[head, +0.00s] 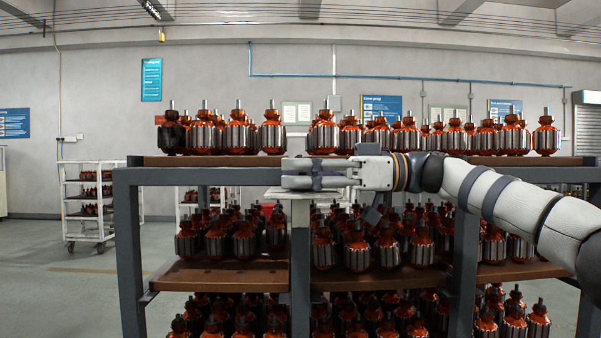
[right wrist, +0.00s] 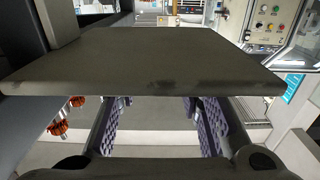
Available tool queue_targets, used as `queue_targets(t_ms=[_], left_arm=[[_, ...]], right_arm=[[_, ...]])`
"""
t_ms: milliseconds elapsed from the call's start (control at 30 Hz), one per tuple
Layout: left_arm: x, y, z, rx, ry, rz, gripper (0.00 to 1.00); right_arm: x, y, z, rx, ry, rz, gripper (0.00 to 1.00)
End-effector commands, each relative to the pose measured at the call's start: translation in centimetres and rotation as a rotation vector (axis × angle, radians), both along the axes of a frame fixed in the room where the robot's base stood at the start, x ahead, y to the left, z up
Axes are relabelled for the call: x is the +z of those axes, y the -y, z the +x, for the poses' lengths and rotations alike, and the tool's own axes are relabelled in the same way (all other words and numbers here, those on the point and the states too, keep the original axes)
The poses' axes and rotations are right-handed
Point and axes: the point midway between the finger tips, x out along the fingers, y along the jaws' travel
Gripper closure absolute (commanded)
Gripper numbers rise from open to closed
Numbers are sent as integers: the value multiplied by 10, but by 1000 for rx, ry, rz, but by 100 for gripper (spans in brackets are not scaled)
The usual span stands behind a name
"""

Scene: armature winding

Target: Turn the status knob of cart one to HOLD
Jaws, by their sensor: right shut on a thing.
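Cart one appears to be the grey-framed cart (head: 129,240) with brown shelves of copper-wound armatures. A pale plate (head: 290,193) sits at its middle post. My right gripper (head: 300,174) is level with the top shelf edge, right above this plate. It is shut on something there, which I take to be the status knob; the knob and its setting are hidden. In the right wrist view, a dark flat slab (right wrist: 140,65) crosses in front of the fingertips, and the two fingers (right wrist: 160,125) show with a gap between them. My left gripper is not in view.
Rows of armatures (head: 238,132) stand on the top shelf beside my right arm, and more fill the lower shelves. A white trolley (head: 66,195) stands at the back left. The floor (head: 50,270) at the left is clear. A control panel (right wrist: 270,25) shows at the wrist view's upper right.

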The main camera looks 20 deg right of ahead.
Motion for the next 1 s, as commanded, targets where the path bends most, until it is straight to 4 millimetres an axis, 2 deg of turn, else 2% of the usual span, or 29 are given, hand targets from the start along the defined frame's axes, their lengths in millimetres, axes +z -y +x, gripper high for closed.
queue_targets(t_ms=[33, 100, 367, 467, 567, 800, 1000], left_arm=[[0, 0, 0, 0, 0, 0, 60], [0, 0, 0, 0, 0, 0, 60], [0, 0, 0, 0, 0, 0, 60], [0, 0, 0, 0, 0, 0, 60], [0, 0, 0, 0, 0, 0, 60], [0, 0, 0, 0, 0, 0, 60], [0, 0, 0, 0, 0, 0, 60]], right_arm=[[0, -1, 0, 1, 1, 0, 62], [0, -1, 0, 1, 1, 0, 46], [0, 0, 0, 1, 0, 0, 45], [0, 6, -1, -1, 0, 1, 45], [1, 25, -7, -3, 2, 2, 45], [0, 86, -24, -4, 0, 1, 45], [0, 112, -32, 0, 0, 0, 45]])
